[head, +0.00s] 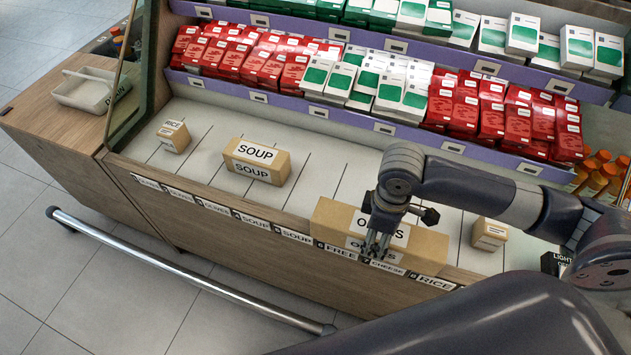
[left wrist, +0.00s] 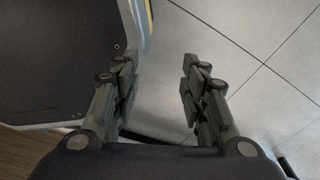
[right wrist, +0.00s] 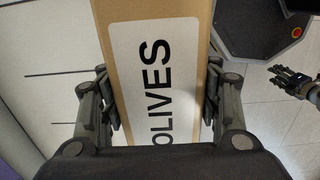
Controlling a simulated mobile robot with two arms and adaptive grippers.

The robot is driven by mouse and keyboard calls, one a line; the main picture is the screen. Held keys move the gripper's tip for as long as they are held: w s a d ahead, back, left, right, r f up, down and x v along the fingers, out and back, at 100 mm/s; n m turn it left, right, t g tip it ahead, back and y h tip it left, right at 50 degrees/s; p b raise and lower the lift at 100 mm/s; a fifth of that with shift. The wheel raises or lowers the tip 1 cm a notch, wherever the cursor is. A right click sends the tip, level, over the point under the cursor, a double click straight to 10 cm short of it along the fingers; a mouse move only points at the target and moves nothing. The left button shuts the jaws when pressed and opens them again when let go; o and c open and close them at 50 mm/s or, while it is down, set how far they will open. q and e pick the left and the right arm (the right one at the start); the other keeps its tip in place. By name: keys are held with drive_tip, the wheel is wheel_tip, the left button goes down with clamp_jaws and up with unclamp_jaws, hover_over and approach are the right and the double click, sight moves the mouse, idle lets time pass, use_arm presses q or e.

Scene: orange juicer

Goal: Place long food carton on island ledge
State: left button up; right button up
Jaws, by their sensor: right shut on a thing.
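The long brown carton labelled OLIVES (head: 332,215) is at the front edge of the island ledge (head: 210,185) in the head view. It also fills the middle of the right wrist view (right wrist: 155,75). My right gripper (head: 378,245) is shut on it, with a finger on each side and the carton upright lengthwise in the wrist view. I cannot tell whether the carton touches the ledge. My left gripper (left wrist: 157,85) is open and empty above the floor, and it also shows at the right of the right wrist view (right wrist: 298,82).
A SOUP carton (head: 256,162) and small RICE box (head: 174,136) stand on the ledge's left part. Another small box (head: 489,234) stands at right. Thin lines divide the ledge; front labels (head: 297,237) name slots. A purple-edged shelf (head: 340,115) with red and green packs rises behind.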

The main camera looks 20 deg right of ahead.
drive_tip(key=w, duration=0.4)
drive_tip(key=w+d, duration=0.1)
drive_tip(key=w, duration=0.1)
drive_tip(key=shift+w+f, duration=0.25)
drive_tip(key=shift+w, duration=0.05)
drive_tip(key=w, duration=0.8)
drive_tip(key=shift+d+f, duration=0.35)
drive_tip(key=shift+f, duration=0.05)
drive_tip(key=shift+w, duration=0.45)
wheel_tip(320, 180, down, 4)
drive_tip(key=shift+d+r, duration=0.1)
drive_tip(key=shift+r, duration=0.15)
use_arm(q)
drive_tip(key=shift+s+d+r, duration=0.25)
drive_tip(key=shift+s+d, duration=0.45)
drive_tip(key=shift+d, duration=0.15)
use_arm(e)
drive_tip(key=shift+f, duration=0.1)
use_arm(q)
drive_tip(key=shift+s+d, duration=0.1)
use_arm(e)
drive_tip(key=o, duration=1.2)
drive_tip(key=shift+f, duration=0.1)
drive_tip(key=shift+o, duration=0.2)
